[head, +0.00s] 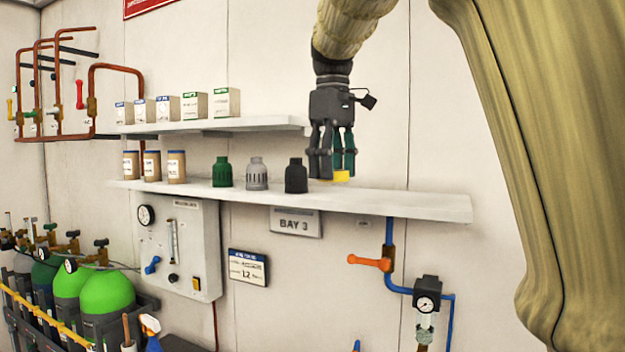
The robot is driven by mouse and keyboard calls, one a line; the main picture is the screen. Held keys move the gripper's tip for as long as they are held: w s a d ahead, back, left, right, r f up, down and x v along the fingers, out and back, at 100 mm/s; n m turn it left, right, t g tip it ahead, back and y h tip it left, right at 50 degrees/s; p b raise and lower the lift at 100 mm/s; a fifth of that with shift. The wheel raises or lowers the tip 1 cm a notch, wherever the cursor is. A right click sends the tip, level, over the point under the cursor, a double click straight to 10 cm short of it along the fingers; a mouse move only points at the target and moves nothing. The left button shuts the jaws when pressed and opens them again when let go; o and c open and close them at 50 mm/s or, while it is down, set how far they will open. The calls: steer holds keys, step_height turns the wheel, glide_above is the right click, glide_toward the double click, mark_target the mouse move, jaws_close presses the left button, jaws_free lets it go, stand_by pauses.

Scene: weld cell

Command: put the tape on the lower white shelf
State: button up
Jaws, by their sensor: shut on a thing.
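My gripper (332,165) points down over the right half of the lower white shelf (410,204). It is shut on a small yellow thing, which looks like the tape (342,176). Only the tape's lower part shows below the fingertips; the fingers hide the rest. The tape is at or just above the shelf's surface; I cannot tell whether it touches.
A grey part (257,175), a green part (222,174) and brown-and-white tubs (176,167) stand further left on the lower shelf. The upper shelf (235,125) holds several boxes. The lower shelf's right end is clear. A blue pipe (389,232) runs below.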

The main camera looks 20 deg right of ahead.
steer(key=p, duration=0.5)
glide_above(372, 198)
steer(key=shift+a+f, duration=0.4)
steer(key=shift+f, duration=0.2)
steer(key=shift+w+d+p, duration=0.1)
steer(key=shift+d+p, duration=0.2)
steer(key=shift+d, duration=0.1)
step_height(372, 198, down, 3)
steer(key=shift+w+d+r+p, duration=0.1)
steer(key=shift+r+p, duration=0.05)
steer(key=shift+p, duration=0.65)
steer(key=shift+f, duration=0.4)
steer(key=shift+f, duration=0.2)
steer(key=o, duration=0.9)
steer(key=shift+r, duration=0.1)
